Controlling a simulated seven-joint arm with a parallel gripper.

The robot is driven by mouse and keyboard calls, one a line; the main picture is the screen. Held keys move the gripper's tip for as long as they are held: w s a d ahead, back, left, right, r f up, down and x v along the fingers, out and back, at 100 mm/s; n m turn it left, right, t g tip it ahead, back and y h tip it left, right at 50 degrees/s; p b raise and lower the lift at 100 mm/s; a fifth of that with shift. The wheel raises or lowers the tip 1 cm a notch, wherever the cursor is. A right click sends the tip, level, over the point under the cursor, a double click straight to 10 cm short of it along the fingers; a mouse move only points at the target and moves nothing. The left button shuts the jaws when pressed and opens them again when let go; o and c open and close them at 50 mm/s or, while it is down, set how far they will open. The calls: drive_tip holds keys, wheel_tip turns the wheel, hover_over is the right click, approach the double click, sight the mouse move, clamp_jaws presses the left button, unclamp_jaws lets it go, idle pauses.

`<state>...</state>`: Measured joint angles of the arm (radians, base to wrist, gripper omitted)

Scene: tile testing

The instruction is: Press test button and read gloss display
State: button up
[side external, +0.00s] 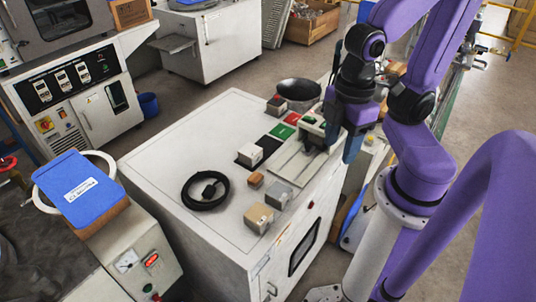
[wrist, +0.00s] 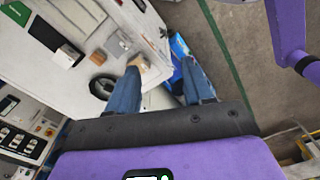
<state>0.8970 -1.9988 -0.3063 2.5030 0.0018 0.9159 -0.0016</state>
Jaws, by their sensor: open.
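My gripper (side external: 342,130) hangs at the right edge of the white cabinet top in the side view, beside a small green-topped device (side external: 312,122) on a grey plate. Its blue fingers are spread with nothing between them in the wrist view (wrist: 160,68). A small box with a dark top and a red spot (side external: 276,104) stands at the back of the cabinet. I cannot tell which item is the gloss meter. No test button or gloss reading can be made out. In the wrist view a beige block (wrist: 140,63) is close to the left fingertip.

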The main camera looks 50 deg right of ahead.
clamp_jaws()
idle(1.6)
